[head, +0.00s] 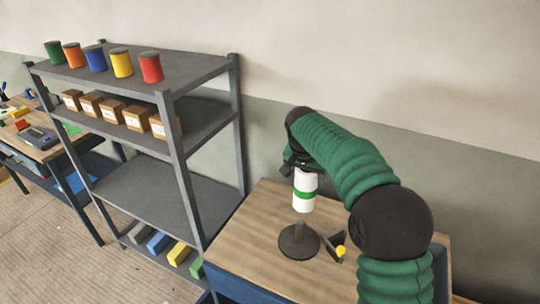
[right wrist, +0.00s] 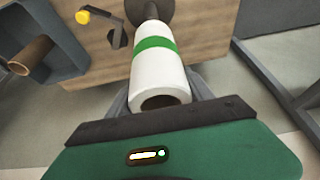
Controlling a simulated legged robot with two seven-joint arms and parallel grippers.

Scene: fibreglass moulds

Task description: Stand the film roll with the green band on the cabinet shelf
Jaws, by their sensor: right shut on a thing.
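The white film roll with the green band (head: 304,201) is upright above the black round stand (head: 299,241) on the wooden top. I cannot tell whether its lower end is clear of the stand's post. My right gripper (head: 302,172) is shut on the roll's upper part. In the right wrist view the roll (right wrist: 160,72) runs away from the gripper (right wrist: 160,100), its hollow end near me, its far end over the dark base (right wrist: 152,10). My left gripper is not in view. I cannot tell which shelf is the cabinet shelf.
A grey rack (head: 150,190) left of the wooden top (head: 255,215) holds coloured cans, small boxes and coloured blocks; its third shelf is bare. A small dark holder with a yellow knob (head: 340,251) is beside the stand. A blue-grey open box (right wrist: 62,50) holds a brown tube (right wrist: 32,55).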

